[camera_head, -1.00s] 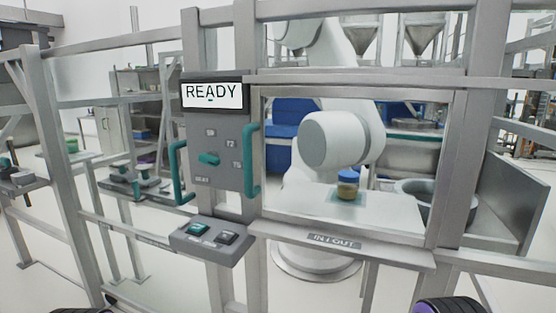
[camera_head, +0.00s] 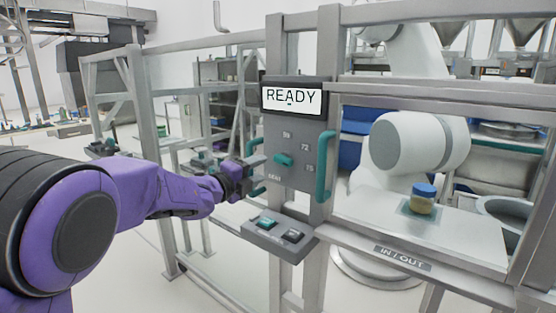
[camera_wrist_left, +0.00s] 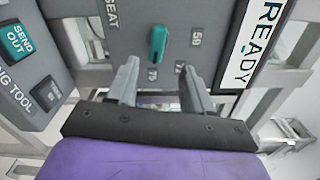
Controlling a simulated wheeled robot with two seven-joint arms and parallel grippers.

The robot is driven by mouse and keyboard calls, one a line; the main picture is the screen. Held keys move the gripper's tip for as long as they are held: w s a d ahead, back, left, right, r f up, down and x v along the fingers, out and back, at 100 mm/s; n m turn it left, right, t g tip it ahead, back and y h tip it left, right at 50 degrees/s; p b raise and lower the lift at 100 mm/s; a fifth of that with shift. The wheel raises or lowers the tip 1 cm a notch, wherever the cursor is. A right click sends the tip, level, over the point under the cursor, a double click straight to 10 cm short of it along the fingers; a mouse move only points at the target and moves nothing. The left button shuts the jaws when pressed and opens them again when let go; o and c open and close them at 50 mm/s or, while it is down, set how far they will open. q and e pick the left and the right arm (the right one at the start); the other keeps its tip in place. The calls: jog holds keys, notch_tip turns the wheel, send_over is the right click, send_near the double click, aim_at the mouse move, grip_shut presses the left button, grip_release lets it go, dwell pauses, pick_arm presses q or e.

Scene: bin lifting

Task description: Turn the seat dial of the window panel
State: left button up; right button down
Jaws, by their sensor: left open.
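The seat dial is a teal knob (camera_head: 283,160) on the grey window panel (camera_head: 318,178), with small numbers around it and the word SEAT below. It also shows in the left wrist view (camera_wrist_left: 157,43), upright in that picture. My left gripper (camera_head: 256,174) is just left of the dial in the head view. In the left wrist view my left gripper (camera_wrist_left: 158,76) is open, its fingers on either side of the dial's line, with the dial just beyond the tips. No contact is visible. My right gripper is not in view.
Teal handles flank the dial; the right one (camera_head: 325,166) stands out from the panel. A READY display (camera_head: 291,98) is above, and a button box (camera_head: 279,236) below. A blue-lidded jar (camera_head: 422,199) stands behind the window frame near a white robot arm (camera_head: 415,143).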

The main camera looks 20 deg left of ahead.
aim_at(279, 161)
pick_arm(q)
jog(key=p+x, duration=0.3)
jog(key=x, duration=0.5)
jog(key=shift+w+d+f, duration=0.1)
jog(key=shift+w+d, duration=0.05)
jog(key=shift+w, duration=0.2)
jog(key=shift+w+d+f, duration=0.15)
jog(key=shift+w, duration=0.25)
grip_shut()
